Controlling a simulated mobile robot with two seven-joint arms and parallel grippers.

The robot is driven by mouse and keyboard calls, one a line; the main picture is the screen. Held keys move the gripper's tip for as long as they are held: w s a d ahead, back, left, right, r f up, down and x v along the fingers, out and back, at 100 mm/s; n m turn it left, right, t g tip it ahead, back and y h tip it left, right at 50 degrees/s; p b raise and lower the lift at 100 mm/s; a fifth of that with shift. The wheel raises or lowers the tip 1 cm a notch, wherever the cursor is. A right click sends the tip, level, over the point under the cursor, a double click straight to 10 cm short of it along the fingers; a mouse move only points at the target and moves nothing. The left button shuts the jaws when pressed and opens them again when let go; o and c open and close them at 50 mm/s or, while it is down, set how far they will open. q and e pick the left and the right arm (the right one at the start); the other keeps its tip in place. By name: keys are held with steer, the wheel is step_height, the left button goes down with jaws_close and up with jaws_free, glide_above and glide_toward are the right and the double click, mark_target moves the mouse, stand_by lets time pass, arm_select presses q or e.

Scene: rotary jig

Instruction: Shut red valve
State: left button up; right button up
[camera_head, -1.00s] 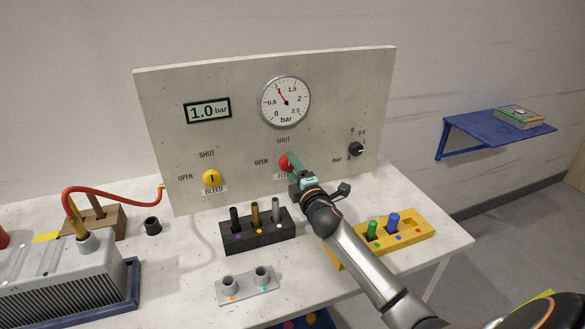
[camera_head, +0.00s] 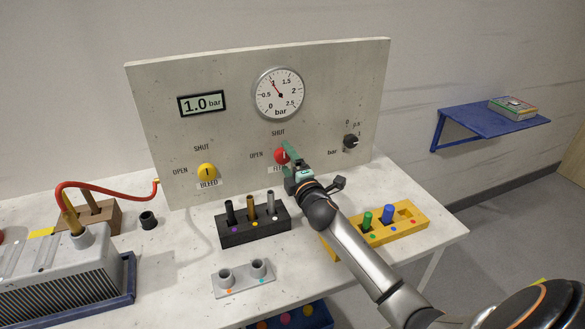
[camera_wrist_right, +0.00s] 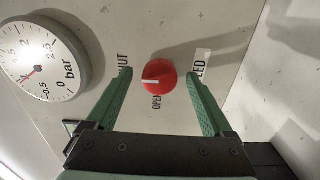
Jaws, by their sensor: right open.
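The red valve (camera_head: 281,156) is a round knob on the upright panel, under the SHUT label and right of the OPEN label. In the right wrist view the red valve (camera_wrist_right: 160,76) shows a white mark running from about its middle to the left, the side of the SHUT label. My right gripper (camera_head: 290,157) is at the valve and partly covers it and the FEED label. In the right wrist view my right gripper (camera_wrist_right: 160,73) is open, its green fingers on either side of the knob with gaps between. My left gripper is not in view.
The panel also bears a yellow bleed valve (camera_head: 207,172), a round gauge (camera_head: 278,93), a digital display (camera_head: 203,103) reading 1.0 bar and a black knob (camera_head: 351,141). A black block (camera_head: 253,232) and a yellow block (camera_head: 392,232) stand on the table below.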

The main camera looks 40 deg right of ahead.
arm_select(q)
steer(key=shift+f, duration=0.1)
arm_select(e)
steer(key=v, duration=1.2)
steer(key=shift+s, duration=0.2)
